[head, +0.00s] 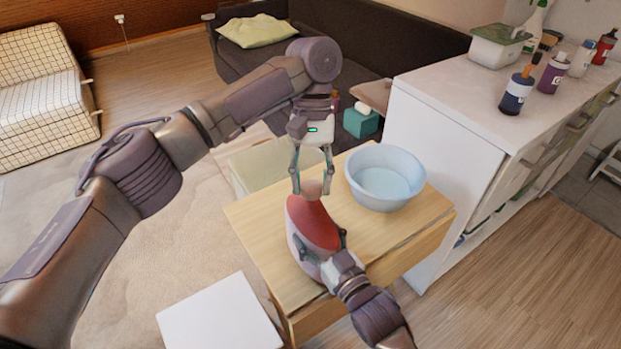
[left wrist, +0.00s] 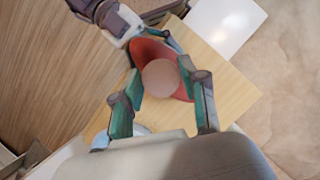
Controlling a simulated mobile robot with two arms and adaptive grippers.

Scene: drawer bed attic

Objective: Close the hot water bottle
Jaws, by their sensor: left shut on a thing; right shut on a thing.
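The red hot water bottle (head: 312,226) stands upright on the wooden drawer table, with pale sides. It also shows in the left wrist view (left wrist: 148,50). A round pinkish-brown cap (left wrist: 160,78) sits over its top end; whether it is seated on the neck cannot be told. My left gripper (head: 312,188) points down from above and is shut on the cap, one finger on each side. My right gripper (head: 334,252) comes from the lower right and is shut on the bottle's body. Its far finger is partly hidden by the bottle.
A light blue basin (head: 385,178) stands on the wooden drawer table (head: 262,232), close right of the bottle. A white cabinet (head: 440,115) with several bottles on top is at the right. A dark sofa (head: 390,45) is behind. A white box (head: 220,318) is at the front.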

